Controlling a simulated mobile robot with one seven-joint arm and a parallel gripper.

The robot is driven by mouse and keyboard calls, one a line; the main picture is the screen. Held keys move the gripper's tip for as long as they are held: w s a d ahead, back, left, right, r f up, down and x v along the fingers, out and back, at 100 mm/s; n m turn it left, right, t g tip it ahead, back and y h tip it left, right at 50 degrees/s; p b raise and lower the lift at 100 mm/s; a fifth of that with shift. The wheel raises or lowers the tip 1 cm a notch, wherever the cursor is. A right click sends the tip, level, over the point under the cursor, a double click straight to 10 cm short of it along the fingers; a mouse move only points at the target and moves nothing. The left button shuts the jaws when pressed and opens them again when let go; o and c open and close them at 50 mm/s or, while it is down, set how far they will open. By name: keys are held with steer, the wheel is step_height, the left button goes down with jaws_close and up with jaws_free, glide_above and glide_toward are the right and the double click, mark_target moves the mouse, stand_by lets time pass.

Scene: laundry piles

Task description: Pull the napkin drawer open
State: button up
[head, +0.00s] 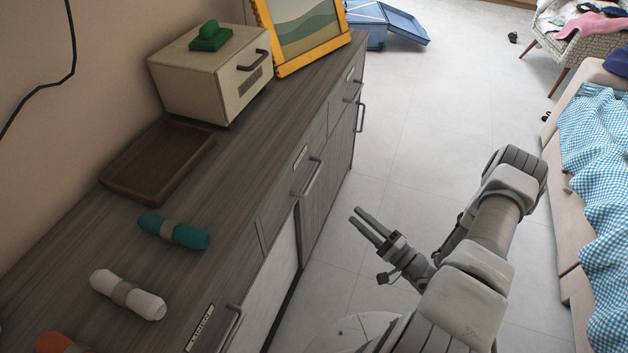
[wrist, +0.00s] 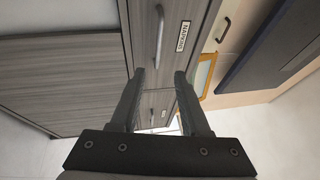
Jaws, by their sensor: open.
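The napkin drawer (wrist: 142,35) is a grey wood front in the wrist view, shut, with a label reading NAPKINS (wrist: 182,36) and a dark bar handle (wrist: 158,35). It appears to be the middle drawer (head: 291,190) in the head view, where its handle (head: 312,178) also shows. My gripper (head: 356,215) is open and empty, out over the floor to the right of the cabinet front, apart from the handle. In the wrist view my fingertips (wrist: 159,74) frame the drawer front, with the handle just above them in the picture.
The cabinet top (head: 245,140) carries a beige box (head: 190,85), a brown tray (head: 160,158), a picture frame (head: 300,40) and rolled napkins (head: 173,231). Other drawers have similar handles (head: 230,328). A sofa (head: 575,240) stands right. The floor (head: 410,140) between is clear.

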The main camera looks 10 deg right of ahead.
mark_target(314, 177)
steer(key=b+x, duration=0.2)
steer(key=x, duration=1.5)
steer(key=shift+w, duration=0.2)
jaws_close()
stand_by(0.8)
